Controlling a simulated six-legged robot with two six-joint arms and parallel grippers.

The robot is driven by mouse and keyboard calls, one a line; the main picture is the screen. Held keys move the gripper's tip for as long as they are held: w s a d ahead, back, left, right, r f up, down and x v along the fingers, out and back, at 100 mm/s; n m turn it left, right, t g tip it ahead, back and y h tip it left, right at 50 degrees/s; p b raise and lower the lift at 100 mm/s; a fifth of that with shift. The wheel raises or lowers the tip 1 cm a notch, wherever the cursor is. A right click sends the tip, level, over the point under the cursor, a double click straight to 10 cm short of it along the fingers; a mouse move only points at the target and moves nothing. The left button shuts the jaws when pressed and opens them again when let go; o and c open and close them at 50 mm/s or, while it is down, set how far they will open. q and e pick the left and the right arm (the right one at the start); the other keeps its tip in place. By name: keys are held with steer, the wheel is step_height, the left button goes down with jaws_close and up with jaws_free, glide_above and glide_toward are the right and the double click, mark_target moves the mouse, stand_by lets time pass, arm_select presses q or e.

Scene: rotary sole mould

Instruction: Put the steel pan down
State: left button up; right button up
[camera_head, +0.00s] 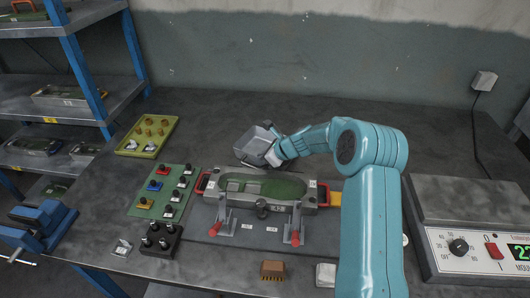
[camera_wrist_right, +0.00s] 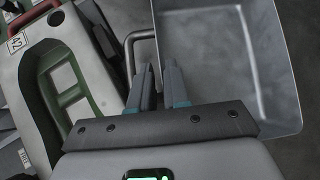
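The steel pan (camera_head: 257,140) is a grey, square-sided open pan behind the mould, and it looks tilted in the head view. My right gripper (camera_head: 274,157) is at its near side. In the right wrist view the pan (camera_wrist_right: 225,55) looks empty, and its looped handle (camera_wrist_right: 131,45) runs behind the fingers. The fingers of my right gripper (camera_wrist_right: 158,80) are close together at the handle and appear shut on it. Whether the pan's underside touches the bench is hidden. My left gripper is not in view.
The sole mould (camera_head: 262,188) with red handles and clamps stands just in front. A yellow tray (camera_head: 128,152) and a green mat (camera_head: 150,190) with small parts lie left. A control box (camera_head: 470,225) is at right. The bench (camera_head: 400,115) is clear at the back.

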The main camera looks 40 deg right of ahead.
steer(key=shift+x, duration=1.05)
steer(key=shift+s+d, duration=0.1)
steer(key=shift+d, duration=0.05)
steer(key=shift+c, duration=0.3)
jaws_close()
